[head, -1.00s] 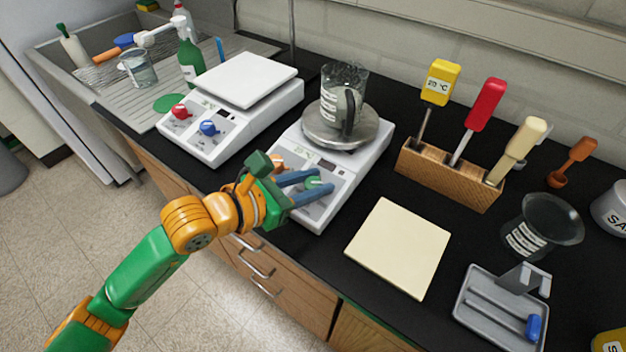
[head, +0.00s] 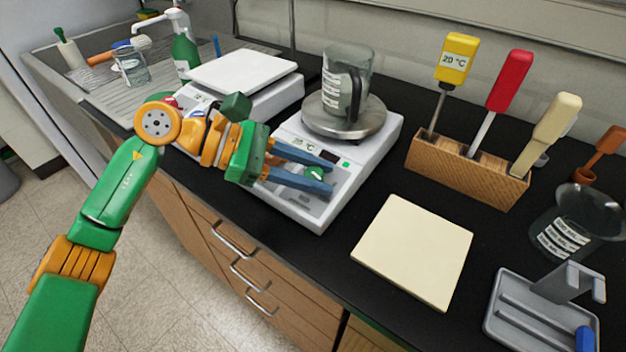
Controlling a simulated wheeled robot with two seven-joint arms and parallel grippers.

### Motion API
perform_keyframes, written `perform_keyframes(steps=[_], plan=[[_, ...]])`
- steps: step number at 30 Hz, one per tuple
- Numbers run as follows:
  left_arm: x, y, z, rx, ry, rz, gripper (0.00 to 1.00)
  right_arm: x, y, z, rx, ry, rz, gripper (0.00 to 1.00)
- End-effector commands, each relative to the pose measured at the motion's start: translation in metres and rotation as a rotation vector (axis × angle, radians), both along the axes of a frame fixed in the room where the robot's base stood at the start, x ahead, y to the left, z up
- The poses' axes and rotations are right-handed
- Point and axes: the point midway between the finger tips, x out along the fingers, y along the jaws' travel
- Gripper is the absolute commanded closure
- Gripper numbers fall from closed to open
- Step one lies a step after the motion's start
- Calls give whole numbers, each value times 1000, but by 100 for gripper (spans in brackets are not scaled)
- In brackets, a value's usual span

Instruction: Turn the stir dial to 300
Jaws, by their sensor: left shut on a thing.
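The hotplate (head: 382,150) on the right of the two carries a round metal plate with a beaker on it. Its front panel has a green dial (head: 316,174), partly hidden by my left gripper (head: 330,178). The gripper's two blue fingers lie on either side of this dial and are shut on it. The orange dial of the same panel is hidden behind the gripper. The dial marks are too small to read, so I cannot tell the setting. My right gripper is out of view.
A second hotplate (head: 245,72) with a white square top stands to the left, by the sink. A glass beaker (head: 347,85) stands on the metal plate. A wooden block (head: 465,168) with several tools and a cream pad (head: 412,250) are to the right.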

Motion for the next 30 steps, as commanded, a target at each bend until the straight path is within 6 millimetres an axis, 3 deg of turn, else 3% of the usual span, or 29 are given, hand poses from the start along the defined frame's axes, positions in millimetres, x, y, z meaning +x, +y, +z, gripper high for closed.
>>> perform_keyframes(steps=[12,30], plan=[[-1,0,-1,45,-27,-234,100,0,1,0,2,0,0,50],[-2,0,-4,60,-34,-297,100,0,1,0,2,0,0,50]])
